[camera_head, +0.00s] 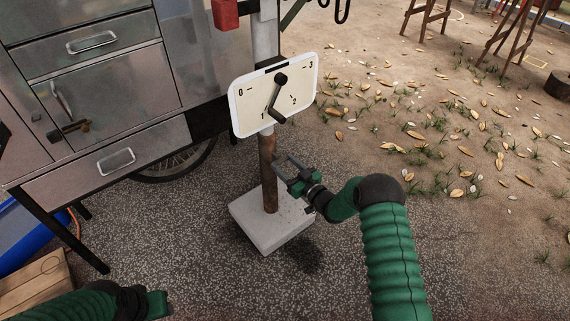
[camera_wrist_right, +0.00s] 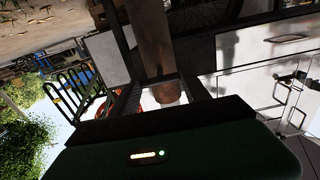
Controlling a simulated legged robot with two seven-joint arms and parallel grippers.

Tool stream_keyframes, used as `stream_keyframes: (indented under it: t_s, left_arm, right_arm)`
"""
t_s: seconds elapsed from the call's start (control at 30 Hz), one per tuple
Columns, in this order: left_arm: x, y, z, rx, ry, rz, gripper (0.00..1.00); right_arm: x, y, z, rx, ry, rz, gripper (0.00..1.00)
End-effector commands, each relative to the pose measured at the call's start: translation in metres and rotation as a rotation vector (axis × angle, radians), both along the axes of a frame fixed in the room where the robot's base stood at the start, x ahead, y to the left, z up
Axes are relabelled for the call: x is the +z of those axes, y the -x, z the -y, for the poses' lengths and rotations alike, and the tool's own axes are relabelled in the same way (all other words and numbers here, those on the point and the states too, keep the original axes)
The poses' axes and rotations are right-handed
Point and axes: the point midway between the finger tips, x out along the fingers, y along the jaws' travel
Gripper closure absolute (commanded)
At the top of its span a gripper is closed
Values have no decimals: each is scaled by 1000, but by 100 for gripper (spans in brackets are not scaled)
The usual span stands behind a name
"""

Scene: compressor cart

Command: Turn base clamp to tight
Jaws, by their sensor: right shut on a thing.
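A white dial plate (camera_head: 250,108) with 0 at its left and 3 at its right stands on a rusty post (camera_head: 268,178). A dark crank handle (camera_head: 276,97) on the plate runs from a knob at the top down to a lower end near the plate's bottom edge. My right gripper (camera_head: 281,166) is at the post below the plate. In the right wrist view, the brown post (camera_wrist_right: 150,38) passes between its fingers, and it is shut on it. No separate clamp part is clear there.
The post stands in a square concrete base (camera_head: 258,232) on dark gravel. A metal cabinet cart (camera_head: 110,85) with drawers and a wheel (camera_head: 178,163) stands behind and left. A wooden crate (camera_head: 38,287) and blue tub (camera_head: 20,238) lie far left.

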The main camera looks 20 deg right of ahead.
Motion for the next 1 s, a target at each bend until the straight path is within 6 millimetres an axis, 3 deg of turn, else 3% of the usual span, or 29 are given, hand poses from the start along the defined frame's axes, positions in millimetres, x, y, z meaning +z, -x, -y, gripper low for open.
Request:
stream_keyframes:
  t_s: [0.03, 0.07, 0.2, 0.5, 0.63, 1.0]
  left_arm:
    - [0, 0, 0, 0, 0, 0, 59]
    - [0, 0, 0, 0, 0, 0, 59]
    - [0, 0, 0, 0, 0, 0, 59]
    - [1, 0, 0, 0, 0, 0, 59]
    - [11, 0, 0, 0, 0, 0, 59]
    - [59, 0, 0, 0, 0, 0, 59]
  right_arm:
    - [-1, 1, 0, -1, -1, -3, 86]
    - [-1, 1, 0, -1, -1, -3, 42]
    - [-1, 0, 0, -1, -1, -1, 24]
    - [0, 1, 1, -1, 1, -1, 24]
    - [3, 14, 6, -2, 0, -3, 24]
    - [4, 111, 41, -5, -2, -6, 24]
